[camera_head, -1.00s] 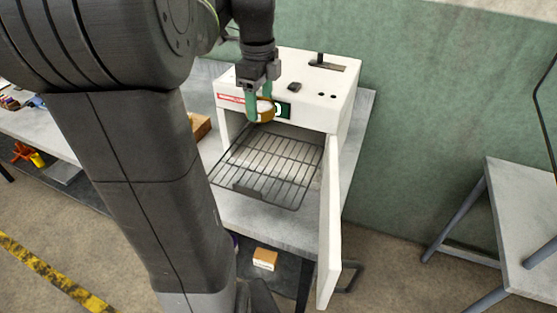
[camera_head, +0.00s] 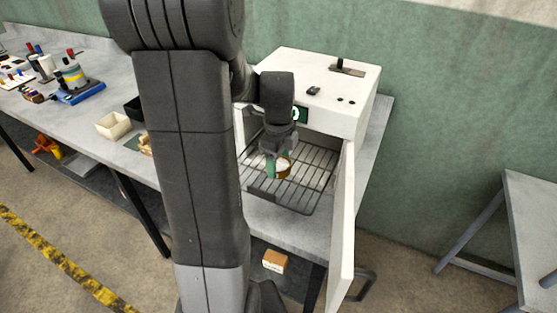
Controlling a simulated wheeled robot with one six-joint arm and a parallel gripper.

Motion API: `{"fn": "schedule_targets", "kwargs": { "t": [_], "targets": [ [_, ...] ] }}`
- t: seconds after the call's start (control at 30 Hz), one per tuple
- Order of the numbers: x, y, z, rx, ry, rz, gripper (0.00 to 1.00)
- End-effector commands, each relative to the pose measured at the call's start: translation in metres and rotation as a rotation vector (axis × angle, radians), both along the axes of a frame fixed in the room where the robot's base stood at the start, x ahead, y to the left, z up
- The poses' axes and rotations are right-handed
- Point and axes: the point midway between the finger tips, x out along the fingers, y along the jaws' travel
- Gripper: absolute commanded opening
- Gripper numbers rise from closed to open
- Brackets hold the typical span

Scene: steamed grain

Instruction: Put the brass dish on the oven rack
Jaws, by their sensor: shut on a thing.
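The brass dish (camera_head: 284,173), with pale contents, is held in my gripper (camera_head: 278,167). The green-tipped fingers are shut on its left side. In the picture the dish overlaps the wire oven rack (camera_head: 312,190), which sticks out from the open white oven (camera_head: 320,82). I cannot tell whether the dish touches the rack or hangs just above it. My arm hides the left part of the oven front and the left edge of the rack.
The oven door (camera_head: 344,230) stands open on the right side of the rack. A grey bench (camera_head: 65,115) at the left holds a beige box (camera_head: 113,125) and several tools. A small box (camera_head: 274,261) lies below the oven's bench. Most of the visible rack is bare.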

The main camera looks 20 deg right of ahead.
Motion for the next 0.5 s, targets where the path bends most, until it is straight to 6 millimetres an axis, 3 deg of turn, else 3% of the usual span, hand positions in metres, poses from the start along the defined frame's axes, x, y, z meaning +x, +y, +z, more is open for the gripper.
{"fn": "schedule_targets", "kwargs": {
  "t": [0.4,0.43,0.5],
  "targets": [
    [-0.0002,0.0001,-0.0074,0.0,0.0,0.0,0.37],
    [-0.0002,0.0001,-0.0066,0.0,0.0,0.0,0.64],
    [-0.0002,0.0001,-0.006,0.0,0.0,0.0,0.78]
  ]
}}
